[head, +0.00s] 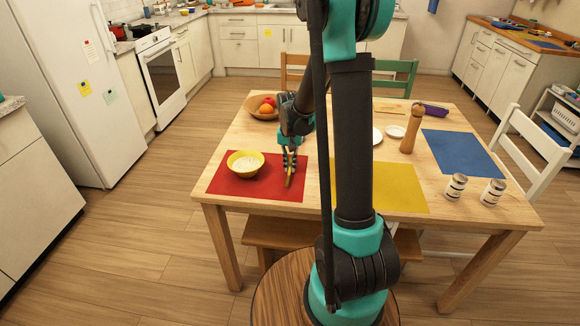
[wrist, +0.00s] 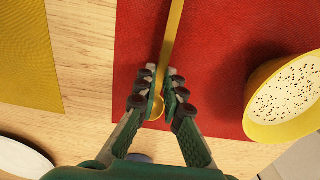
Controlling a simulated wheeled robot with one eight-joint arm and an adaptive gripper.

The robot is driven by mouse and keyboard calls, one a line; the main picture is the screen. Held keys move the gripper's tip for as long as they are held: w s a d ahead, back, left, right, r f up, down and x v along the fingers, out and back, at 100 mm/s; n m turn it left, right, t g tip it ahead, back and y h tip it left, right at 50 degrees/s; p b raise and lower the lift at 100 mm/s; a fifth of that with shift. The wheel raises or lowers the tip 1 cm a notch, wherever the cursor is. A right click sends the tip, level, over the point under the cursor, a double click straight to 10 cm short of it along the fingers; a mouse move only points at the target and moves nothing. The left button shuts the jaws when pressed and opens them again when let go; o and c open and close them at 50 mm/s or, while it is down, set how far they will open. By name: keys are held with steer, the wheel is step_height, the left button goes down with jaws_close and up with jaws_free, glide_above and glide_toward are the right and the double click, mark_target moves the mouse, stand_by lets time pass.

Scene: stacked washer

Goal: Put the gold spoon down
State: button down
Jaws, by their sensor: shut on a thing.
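The gold spoon (head: 289,180) is between the fingers of my gripper (head: 289,160), over the right part of the red mat (head: 222,186). In the wrist view my gripper (wrist: 160,90) is shut on the spoon (wrist: 173,35). Its long handle runs up past the fingertips and its rounded end shows between the fingers. The fingers hide part of the spoon. I cannot tell whether it touches the mat. A yellow bowl (head: 240,173) with pale speckled contents stands on the mat to the left of my gripper.
A wooden bowl of fruit (head: 262,113) stands behind the red mat. A yellow mat (head: 398,198) lies to the right, partly behind my arm. A pepper mill (head: 410,136), two shakers and a blue mat (head: 462,151) are farther right. Bare red mat lies around the spoon.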

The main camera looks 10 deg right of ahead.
mark_target(290, 168)
steer(key=shift+f, duration=0.25)
steer(key=shift+f, duration=0.1)
steer(key=c, duration=1.6)
jaws_free()
steer(key=shift+c, duration=0.2)
step_height(290, 168, up, 12)
steer(key=s+d+f+n+t, duration=0.1)
steer(key=s+f+t, duration=0.1)
steer(key=s, duration=0.9)
steer(key=s+d+f+n+t, duration=0.2)
steer(key=s+f, duration=0.3)
steer(key=s, duration=0.5)
steer(key=shift+s+d+f+n, duration=0.2)
steer(key=shift+s+n, duration=0.1)
steer(key=shift+s, duration=0.1)
